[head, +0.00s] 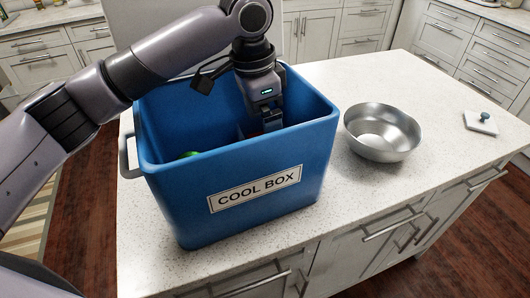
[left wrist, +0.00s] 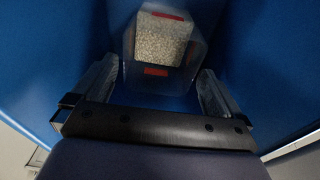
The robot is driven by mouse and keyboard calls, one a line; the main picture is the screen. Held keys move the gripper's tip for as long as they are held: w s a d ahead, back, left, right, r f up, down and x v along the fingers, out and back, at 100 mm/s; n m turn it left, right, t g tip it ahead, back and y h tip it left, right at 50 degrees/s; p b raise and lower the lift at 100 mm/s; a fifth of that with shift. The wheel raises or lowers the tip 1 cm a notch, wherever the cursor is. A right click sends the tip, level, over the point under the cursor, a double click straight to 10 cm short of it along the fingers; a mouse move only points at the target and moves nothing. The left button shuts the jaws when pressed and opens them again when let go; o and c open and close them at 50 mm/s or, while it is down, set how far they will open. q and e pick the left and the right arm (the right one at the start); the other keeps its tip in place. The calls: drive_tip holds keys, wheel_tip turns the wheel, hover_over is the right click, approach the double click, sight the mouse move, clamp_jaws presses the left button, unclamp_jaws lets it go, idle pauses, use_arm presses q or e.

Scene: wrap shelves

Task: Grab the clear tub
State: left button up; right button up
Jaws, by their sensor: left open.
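The clear tub (left wrist: 160,42) shows in the left wrist view inside the blue cool box (head: 240,165). It has pale, grainy contents and red parts at its two ends. My left gripper (left wrist: 157,75) is open, with one finger on each side of the tub's near end; I cannot tell whether they touch it. In the head view my left gripper (head: 268,122) reaches down into the cool box, and the tub is mostly hidden there. My right gripper is in neither view.
The cool box stands on a pale speckled counter (head: 420,190), its walls close around my left gripper. Something green (head: 188,155) lies inside at the left. A metal bowl (head: 382,132) stands right of the box.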

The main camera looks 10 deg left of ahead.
use_arm(q)
drive_tip(key=shift+w+d+f, duration=0.1)
drive_tip(key=shift+f, duration=1.45)
drive_tip(key=shift+r, duration=0.1)
drive_tip(key=c, duration=1.5)
drive_tip(key=shift+c, duration=0.2)
